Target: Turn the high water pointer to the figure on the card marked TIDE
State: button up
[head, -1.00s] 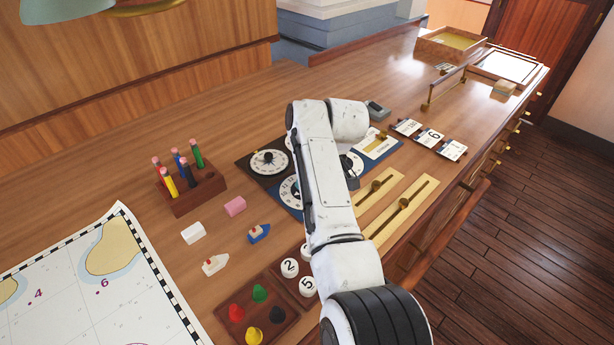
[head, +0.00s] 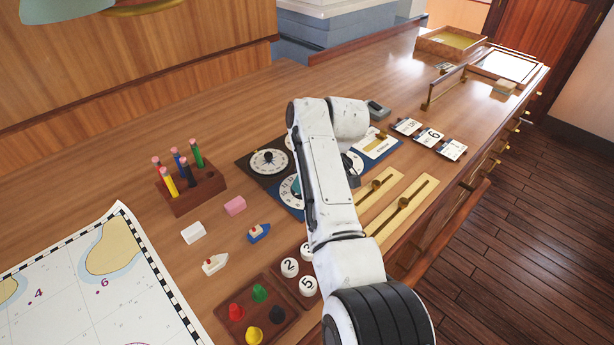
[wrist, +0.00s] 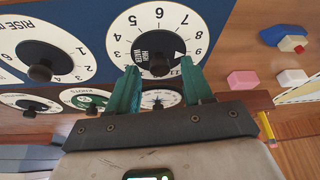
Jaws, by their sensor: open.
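In the wrist view the white high water dial (wrist: 146,27) has a ring of figures, a dark centre labelled HIGH WATER and a black knob (wrist: 160,64). Its small white pointer (wrist: 180,55) is on the right, toward the 9. My gripper (wrist: 160,82) is open, its green fingertips on either side of the knob; I cannot tell if they touch it. In the head view my arm hides most of the gripper and part of the dials. Three cards stand in a row, the middle one (head: 430,137) showing 6; I cannot read which is marked TIDE.
Another dial (wrist: 70,50), marked RISE, is left of the high water dial, with smaller dials below. Brass slider plates (head: 400,208) lie right of my arm. A pen block (head: 190,190), small model boats, erasers and a peg tray (head: 262,310) stand left.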

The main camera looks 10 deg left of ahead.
jog(key=b+v, duration=0.1)
jog(key=v, duration=0.9)
jog(key=shift+r, duration=0.35)
jog(key=shift+s+d, duration=0.1)
jog(key=shift+d, duration=0.05)
